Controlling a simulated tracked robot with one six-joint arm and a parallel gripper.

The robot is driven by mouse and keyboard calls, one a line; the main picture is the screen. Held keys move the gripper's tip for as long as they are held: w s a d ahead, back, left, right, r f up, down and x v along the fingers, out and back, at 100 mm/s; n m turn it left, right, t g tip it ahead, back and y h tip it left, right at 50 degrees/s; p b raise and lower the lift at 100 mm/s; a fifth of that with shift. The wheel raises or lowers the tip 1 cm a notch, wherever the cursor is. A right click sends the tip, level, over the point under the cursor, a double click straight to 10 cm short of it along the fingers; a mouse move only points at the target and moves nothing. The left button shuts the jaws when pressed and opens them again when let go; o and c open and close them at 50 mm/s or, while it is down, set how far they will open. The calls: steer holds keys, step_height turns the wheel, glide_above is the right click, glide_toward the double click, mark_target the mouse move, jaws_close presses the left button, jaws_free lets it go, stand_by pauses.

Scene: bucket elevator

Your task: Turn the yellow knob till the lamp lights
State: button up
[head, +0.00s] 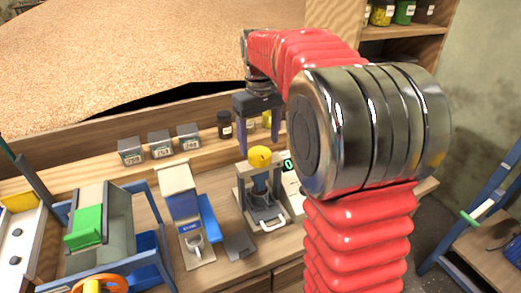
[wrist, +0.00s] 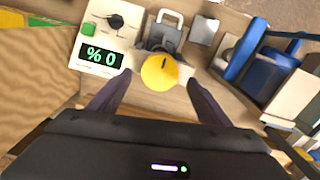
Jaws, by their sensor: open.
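The yellow knob (head: 260,157) tops a small bench device with a blue cylinder below it. In the wrist view the round knob (wrist: 160,72), with a dark line on its top, shows between the tips of my fingers. My gripper (head: 258,132) is open and points down above the device in the head view; in the wrist view its fingers (wrist: 158,84) are spread to either side of the knob, with no clear contact. I cannot make out a lit lamp.
The meter's box carries a black dial (wrist: 115,21) and a green button (wrist: 90,28). A white and blue dispenser (head: 182,212) stands left of the device. A grain bin (head: 130,50) lies behind.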

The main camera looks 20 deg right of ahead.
mark_target(259, 153)
steer(key=shift+f, duration=2.05)
